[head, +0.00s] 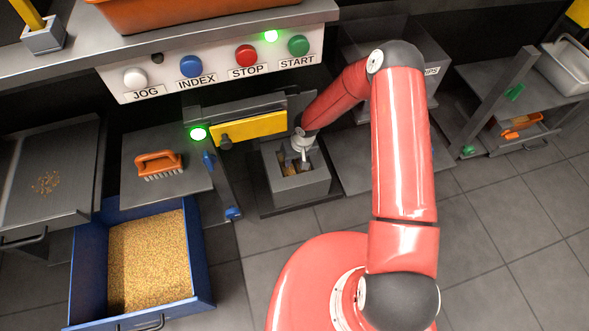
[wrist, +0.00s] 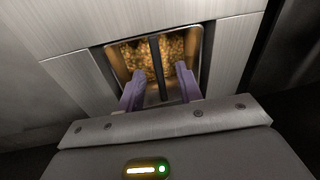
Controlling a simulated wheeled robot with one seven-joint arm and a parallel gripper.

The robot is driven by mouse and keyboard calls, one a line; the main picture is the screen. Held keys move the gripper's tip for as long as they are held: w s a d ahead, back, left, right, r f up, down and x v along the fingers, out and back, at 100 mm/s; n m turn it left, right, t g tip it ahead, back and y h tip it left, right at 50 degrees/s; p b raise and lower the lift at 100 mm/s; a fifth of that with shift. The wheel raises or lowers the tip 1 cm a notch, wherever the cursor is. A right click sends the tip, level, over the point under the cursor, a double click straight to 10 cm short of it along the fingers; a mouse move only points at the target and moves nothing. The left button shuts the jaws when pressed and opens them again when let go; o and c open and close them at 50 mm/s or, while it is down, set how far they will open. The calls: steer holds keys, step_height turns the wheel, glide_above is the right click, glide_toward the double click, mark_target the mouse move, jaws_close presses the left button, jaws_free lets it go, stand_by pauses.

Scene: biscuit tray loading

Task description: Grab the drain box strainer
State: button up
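The drain box (head: 302,190) is a grey metal box on the floor, below the yellow bar, with an open top. In the wrist view, the strainer (wrist: 157,60) sits in the box's square opening, with golden crumbs in it and a dark bar across its middle. My gripper (wrist: 160,86) is over the opening, its two purple fingers on either side of the dark bar. Gaps show between the bar and both fingers, so it is open and empty. In the head view, the gripper hides part of the opening.
A control panel (head: 220,95) with several coloured buttons stands above the box. A blue bin (head: 205,265) of crumbs is at the left, and an orange brush (head: 158,162) lies on a grey plate. A blue-tipped lever (head: 222,185) stands just left of the box.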

steer(key=shift+a+f, duration=0.15)
steer(key=shift+f, duration=1)
steer(key=shift+f+b, duration=0.25)
steer(key=shift+b, duration=0.25)
jaws_close()
stand_by(0.8)
